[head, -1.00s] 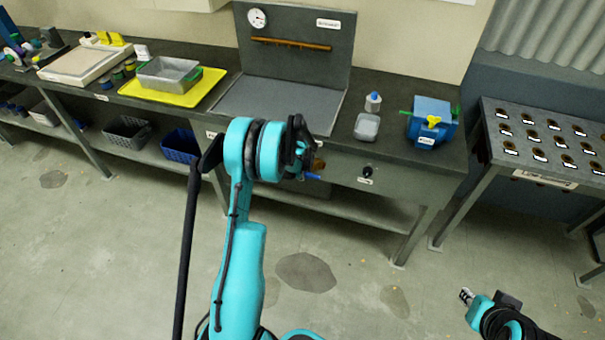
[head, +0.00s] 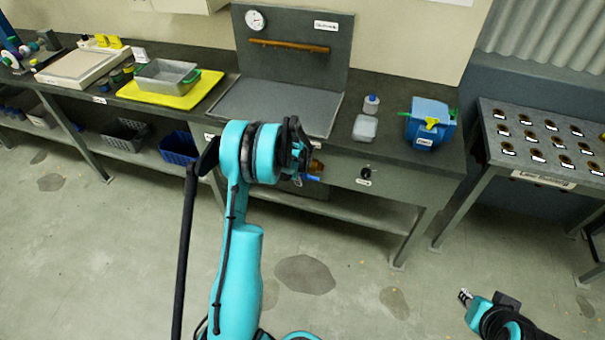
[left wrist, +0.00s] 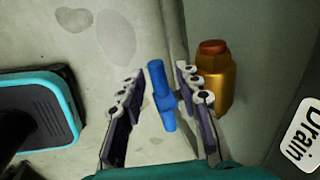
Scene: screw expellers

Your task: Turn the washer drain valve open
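The washer drain valve has a brass body (left wrist: 216,78) with a blue handle (left wrist: 161,98). In the head view the brass body (head: 317,166) and blue handle (head: 312,178) show just right of my left gripper (head: 299,158), on the bench front. In the left wrist view my left gripper (left wrist: 160,76) is open, with one finger on each side of the blue handle. The right finger lies between the handle and the brass body. A gap shows left of the handle; contact on its right is unclear. My right gripper (head: 466,296) is low at the right, far from the valve, too small to judge.
A "Drain" label (left wrist: 300,136) sits beside the valve. A black knob (head: 366,173) is on the bench front further right. The bench top (head: 392,148) holds a blue box (head: 431,122) and a small bottle (head: 371,104). The floor in front is clear.

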